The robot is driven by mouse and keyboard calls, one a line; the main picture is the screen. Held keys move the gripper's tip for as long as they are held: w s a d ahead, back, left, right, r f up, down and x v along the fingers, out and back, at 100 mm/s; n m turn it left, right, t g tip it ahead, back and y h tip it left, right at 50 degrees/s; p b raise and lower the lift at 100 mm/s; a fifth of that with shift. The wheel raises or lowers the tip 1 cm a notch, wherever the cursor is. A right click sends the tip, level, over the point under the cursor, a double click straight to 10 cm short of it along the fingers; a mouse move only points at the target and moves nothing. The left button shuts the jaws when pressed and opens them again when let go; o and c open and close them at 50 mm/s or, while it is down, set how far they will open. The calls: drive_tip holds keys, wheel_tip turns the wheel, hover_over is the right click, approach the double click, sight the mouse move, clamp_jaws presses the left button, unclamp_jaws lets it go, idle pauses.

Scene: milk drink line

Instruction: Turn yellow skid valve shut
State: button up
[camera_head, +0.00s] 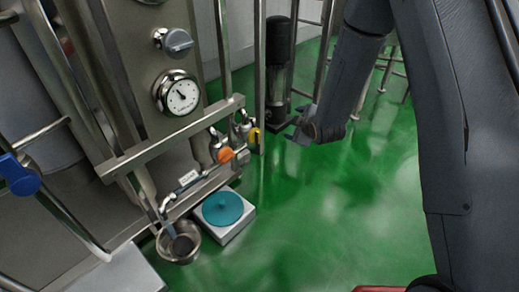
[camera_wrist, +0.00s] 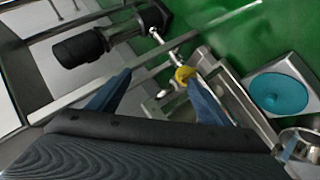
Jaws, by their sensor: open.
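The yellow skid valve handle (camera_head: 254,135) sits on the low pipework at the skid's far end, just beyond the orange valve handle (camera_head: 225,155). My gripper (camera_head: 296,136) is open to the right of the yellow handle, apart from it, with clear floor showing between them. In the wrist view the yellow handle (camera_wrist: 185,74) shows just past the tip of the right blue finger, and its lower part is partly covered by that finger. The space between my fingertips (camera_wrist: 158,80) holds nothing. The handle's exact angle is too small to tell.
A steel rail (camera_head: 170,140) runs along the skid above the valves. A dial gauge (camera_head: 178,93) and a grey knob (camera_head: 174,42) are on the panel. A teal disc (camera_head: 222,208) lies on a white scale beside a steel cup (camera_head: 178,246). Green floor is open at right.

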drive_tip(key=w+a+f+n+t+y+b, duration=0.1)
drive_tip(key=w+a+f+n+b, duration=0.15)
drive_tip(key=f, duration=0.25)
drive_tip(key=w+a+f+n+t+y+b, duration=0.1)
drive_tip(key=w+a+f+b, duration=0.15)
drive_tip(key=f, duration=0.25)
drive_tip(key=n+t+y+b, duration=0.3)
drive_tip(key=n+b, duration=0.2)
drive_tip(key=b, duration=0.3)
approach(259, 139)
drive_tip(key=w, duration=0.1)
drive_tip(key=shift+a+b+x, duration=0.15)
drive_tip(key=shift+b+x, duration=0.6)
drive_tip(key=shift+x, duration=1.3)
drive_tip(key=shift+a+b+x, duration=0.1)
drive_tip(key=shift+b+x, duration=0.65)
drive_tip(key=shift+x, duration=1.3)
drive_tip(key=shift+s+r, duration=0.15)
drive_tip(key=shift+c, duration=0.2)
drive_tip(key=c, duration=0.9)
drive_tip(key=shift+y, duration=0.3)
